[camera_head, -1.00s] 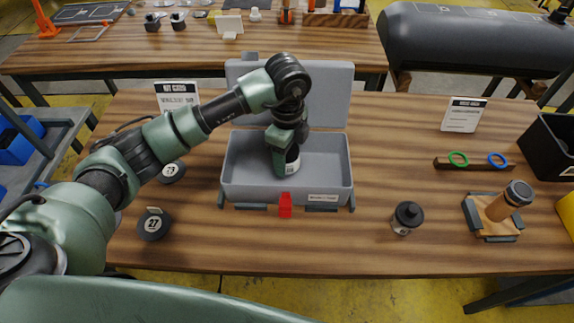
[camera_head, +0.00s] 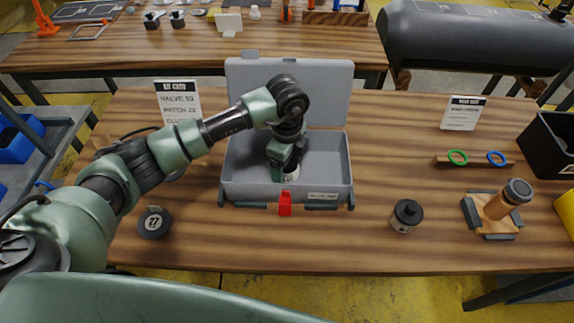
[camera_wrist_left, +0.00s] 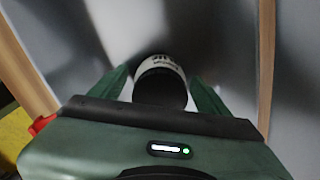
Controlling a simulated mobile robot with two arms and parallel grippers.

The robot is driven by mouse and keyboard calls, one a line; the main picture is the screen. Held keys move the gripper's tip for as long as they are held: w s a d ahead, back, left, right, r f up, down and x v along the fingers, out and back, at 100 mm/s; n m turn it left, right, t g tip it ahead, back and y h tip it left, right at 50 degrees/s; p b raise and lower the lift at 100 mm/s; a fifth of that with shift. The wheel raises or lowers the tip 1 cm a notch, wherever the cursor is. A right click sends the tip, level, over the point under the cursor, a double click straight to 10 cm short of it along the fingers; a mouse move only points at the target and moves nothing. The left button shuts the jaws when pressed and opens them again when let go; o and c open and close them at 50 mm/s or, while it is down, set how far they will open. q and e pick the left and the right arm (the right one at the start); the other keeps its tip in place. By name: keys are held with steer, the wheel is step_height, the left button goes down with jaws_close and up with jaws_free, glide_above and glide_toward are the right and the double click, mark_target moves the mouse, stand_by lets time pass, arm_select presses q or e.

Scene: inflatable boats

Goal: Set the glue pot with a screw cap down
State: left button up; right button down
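The glue pot (camera_head: 291,173) has a white label with dark print. It is upright, low inside the open grey case, close to its floor; I cannot tell whether it touches. My left gripper (camera_head: 284,168) reaches down into the case with its fingers on either side of the pot. In the left wrist view the pot's black cap and label (camera_wrist_left: 160,66) sit between the two green fingers (camera_wrist_left: 160,88), which look closed against its sides. The case (camera_head: 323,172) has its lid up at the back. My right gripper is out of view.
A red latch (camera_head: 285,204) is on the case's front. To the right stand a small black-capped bottle (camera_head: 405,216), a wooden stand (camera_head: 496,213) and a rack with green and blue rings (camera_head: 474,161). Table front centre is clear.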

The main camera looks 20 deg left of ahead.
arm_select(q)
steer(key=shift+r, duration=0.1)
steer(key=shift+r, duration=0.3)
step_height(320, 180, up, 10)
steer(key=shift+r+b, duration=0.25)
steer(key=shift+b, duration=0.6)
steer(key=shift+r, duration=0.55)
